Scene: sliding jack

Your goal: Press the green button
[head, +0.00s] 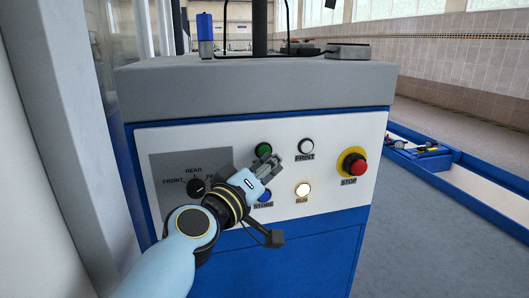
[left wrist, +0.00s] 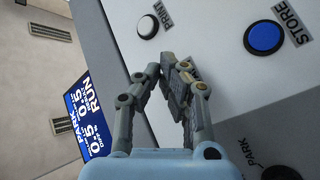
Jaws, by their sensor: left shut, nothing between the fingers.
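The green button (head: 263,149) is a round button in the upper row of the white control panel (head: 330,190). My left gripper (head: 276,164) is shut and empty, in front of the panel, with its fingers just below and right of the green button in the head view. In the left wrist view the shut fingers (left wrist: 178,80) point at the panel and cover a label. The green button does not show there and seems hidden behind the fingers. I cannot tell whether the fingers touch the panel. My right gripper is not in view.
Around it are the white print button (head: 306,145), the blue store button (head: 264,196), the lit run button (head: 303,189), the red stop button (head: 355,166) on yellow and a black rotary knob (head: 196,187). A grey top (head: 270,85) overhangs the panel.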

